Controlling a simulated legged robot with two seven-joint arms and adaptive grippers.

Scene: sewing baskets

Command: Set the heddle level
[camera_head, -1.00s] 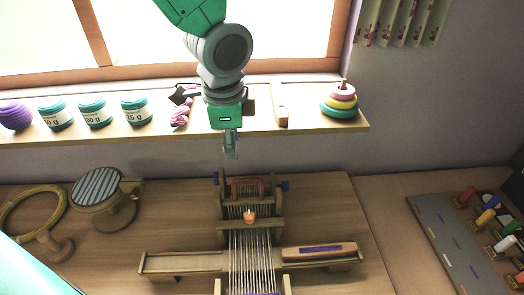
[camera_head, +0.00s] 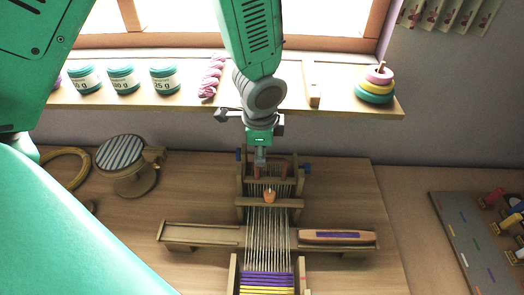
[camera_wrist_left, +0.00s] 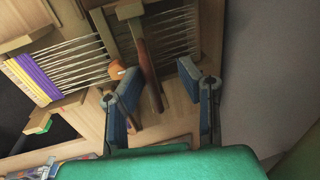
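The wooden loom (camera_head: 240,215) stands on the table with pale warp threads (camera_head: 268,232) and a purple and yellow woven band (camera_head: 266,282). The reddish-brown heddle (camera_head: 283,171) is at the loom's far end, partly hidden by my left gripper (camera_head: 260,163). In the left wrist view the heddle bar (camera_wrist_left: 146,62) runs slantwise toward the space between my left gripper's open fingers (camera_wrist_left: 165,100). I cannot tell whether they touch it or whether it is level. An orange peg (camera_head: 269,196) is on the crossbar in front of the heddle. My right gripper is not in view.
A shuttle (camera_head: 338,237) lies on the loom's right side rail. Blue knobs (camera_head: 308,168) flank the far end. A striped round stand (camera_head: 122,152) and yellow hoop (camera_head: 66,165) are at left. A peg board (camera_head: 462,235) is at right.

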